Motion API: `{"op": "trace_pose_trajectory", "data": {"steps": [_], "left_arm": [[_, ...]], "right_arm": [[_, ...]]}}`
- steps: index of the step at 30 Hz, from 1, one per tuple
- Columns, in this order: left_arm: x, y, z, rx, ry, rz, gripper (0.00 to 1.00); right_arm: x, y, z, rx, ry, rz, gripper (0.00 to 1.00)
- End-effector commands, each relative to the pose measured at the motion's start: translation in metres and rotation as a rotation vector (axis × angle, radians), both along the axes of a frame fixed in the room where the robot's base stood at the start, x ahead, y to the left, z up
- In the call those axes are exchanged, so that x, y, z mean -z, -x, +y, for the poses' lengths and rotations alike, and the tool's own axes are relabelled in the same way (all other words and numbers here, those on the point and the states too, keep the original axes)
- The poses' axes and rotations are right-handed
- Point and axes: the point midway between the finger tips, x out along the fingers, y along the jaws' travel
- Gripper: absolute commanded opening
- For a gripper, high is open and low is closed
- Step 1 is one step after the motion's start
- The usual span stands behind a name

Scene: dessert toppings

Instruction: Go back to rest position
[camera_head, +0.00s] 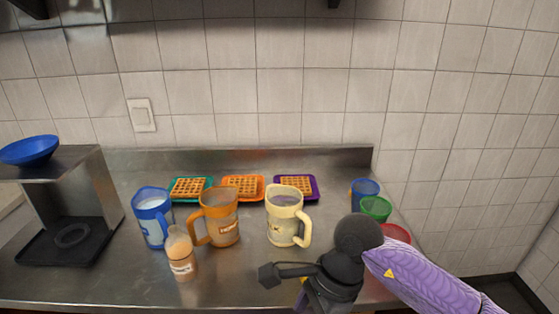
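My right arm, purple with black joints, comes in from the lower right. The black end of my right gripper (275,275) is over the front of the steel counter (110,285), in front of the cream jug (284,217) and apart from it. I cannot tell whether its fingers are open or shut, and I see nothing clearly held in it. A small yellow patch shows beside the black wrist. My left gripper is not in view.
Blue jug (150,222), orange jug (221,207) and a tan bottle (181,257) stand left of my gripper. Waffles on teal, orange and purple plates (317,189) lie behind. Blue cup (365,188), green cup (376,207) and a red item (398,232) are right. A steel stand (80,185) holds a blue bowl (28,149).

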Motion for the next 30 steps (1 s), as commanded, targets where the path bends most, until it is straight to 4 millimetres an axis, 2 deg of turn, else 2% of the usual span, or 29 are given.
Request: {"op": "trace_pose_trajectory", "data": {"steps": [5, 8, 9, 11, 14, 15, 17, 19, 20, 21, 23, 24, 26, 27, 30], "left_arm": [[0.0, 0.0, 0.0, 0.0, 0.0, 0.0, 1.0], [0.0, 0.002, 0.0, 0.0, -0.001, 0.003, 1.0], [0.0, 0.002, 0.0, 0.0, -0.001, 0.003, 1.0], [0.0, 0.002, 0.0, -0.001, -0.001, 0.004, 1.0], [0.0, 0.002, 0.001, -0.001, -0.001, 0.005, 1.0], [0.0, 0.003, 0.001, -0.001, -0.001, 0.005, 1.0], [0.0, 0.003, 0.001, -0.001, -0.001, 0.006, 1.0], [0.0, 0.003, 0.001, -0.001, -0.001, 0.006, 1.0], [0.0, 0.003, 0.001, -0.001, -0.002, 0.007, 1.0], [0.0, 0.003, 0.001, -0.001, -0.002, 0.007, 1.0], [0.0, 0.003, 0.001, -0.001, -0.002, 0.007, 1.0], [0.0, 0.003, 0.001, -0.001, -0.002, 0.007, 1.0], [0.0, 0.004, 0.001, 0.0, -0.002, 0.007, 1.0], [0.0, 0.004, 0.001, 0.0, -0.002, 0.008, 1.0], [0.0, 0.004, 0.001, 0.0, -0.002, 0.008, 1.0]], "right_arm": [[0.014, 0.01, 0.043, 0.257, -0.314, 0.26, 1.0], [0.02, 0.006, 0.067, 0.529, -0.547, 0.496, 1.0], [0.023, 0.001, 0.073, 0.672, -0.645, 0.612, 1.0], [0.033, -0.013, 0.075, 0.926, -0.789, 0.798, 1.0], [0.075, -0.038, 0.052, 1.443, -0.991, 1.132, 1.0], [0.096, -0.043, 0.039, 1.631, -1.042, 1.239, 1.0], [0.135, -0.041, 0.014, 1.924, -1.094, 1.385, 1.0], [0.189, -0.024, -0.02, 2.298, -1.124, 1.536, 1.0], [0.213, -0.01, -0.034, -2.464, 1.126, -1.589, 1.0], [0.244, 0.013, -0.053, -2.36, 0.982, -1.447, 1.0], [0.286, 0.056, -0.078, -2.209, 0.792, -1.247, 1.0], [0.31, 0.089, -0.091, -2.108, 0.68, -1.119, 1.0], [0.338, 0.142, -0.108, -1.966, 0.534, -0.94, 1.0], [0.352, 0.177, -0.116, -1.877, 0.45, -0.833, 1.0], [0.372, 0.253, -0.127, -1.695, 0.293, -0.615, 1.0]]}}
